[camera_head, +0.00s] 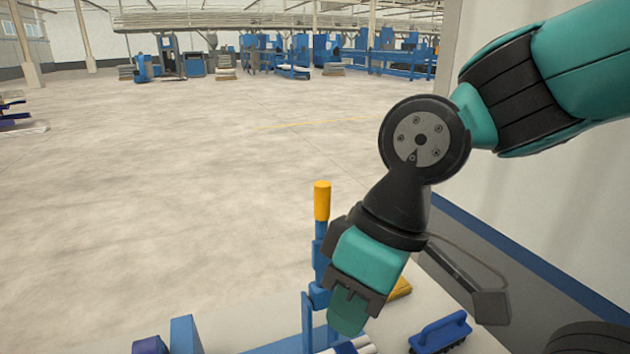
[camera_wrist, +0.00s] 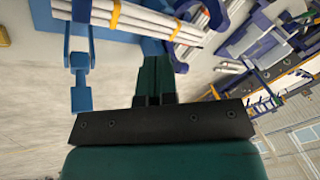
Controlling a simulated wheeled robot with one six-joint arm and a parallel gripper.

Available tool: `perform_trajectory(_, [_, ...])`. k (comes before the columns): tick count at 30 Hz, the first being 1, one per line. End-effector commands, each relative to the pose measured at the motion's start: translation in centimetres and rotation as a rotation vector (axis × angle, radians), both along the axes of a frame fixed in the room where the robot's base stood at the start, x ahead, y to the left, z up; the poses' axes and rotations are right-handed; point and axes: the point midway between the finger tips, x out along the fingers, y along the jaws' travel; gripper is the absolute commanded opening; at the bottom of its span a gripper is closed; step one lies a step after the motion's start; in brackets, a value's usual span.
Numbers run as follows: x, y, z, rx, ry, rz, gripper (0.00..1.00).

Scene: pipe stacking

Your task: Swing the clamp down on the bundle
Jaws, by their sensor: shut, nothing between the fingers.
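The clamp (camera_head: 321,262) stands upright, with its orange-yellow handle (camera_head: 322,200) at the top and blue parts below. In the wrist view the clamp's blue arm (camera_wrist: 80,65) shows at the left, apart from my fingers. The bundle (camera_wrist: 140,18) of white pipes with yellow bands lies in a blue frame; in the head view only a bit of the bundle (camera_head: 355,347) shows at the bottom edge. My gripper (camera_head: 348,312) is shut and empty, just right of the clamp and above the bundle. Its green fingers (camera_wrist: 155,75) meet in the wrist view.
A blue-handled brush-like tool (camera_head: 440,331) and a yellow object (camera_head: 400,287) lie on the light tabletop (camera_head: 395,335) at the right. A blue upright (camera_head: 185,336) and a dark blue round piece (camera_head: 150,345) are at the lower left. A wall rises at the right.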

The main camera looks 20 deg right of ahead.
Motion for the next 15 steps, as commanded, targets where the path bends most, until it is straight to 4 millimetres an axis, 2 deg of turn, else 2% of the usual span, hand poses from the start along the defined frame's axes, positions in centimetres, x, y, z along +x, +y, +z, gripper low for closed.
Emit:
perform_trajectory(2, [1.3, 0.0, 1.5, -0.011, 0.003, 0.019, 0.0])
perform_trajectory(5, [4.3, 0.1, 4.2, -0.038, 0.012, 0.084, 0.0])
perform_trajectory(9, [10.8, -0.7, 8.5, -0.086, 0.036, 0.222, 0.0])
perform_trajectory(12, [15.8, -1.9, 10.7, -0.115, 0.062, 0.336, 0.0])
perform_trajectory(15, [20.4, -3.4, 12.2, -0.132, 0.093, 0.448, 0.0])
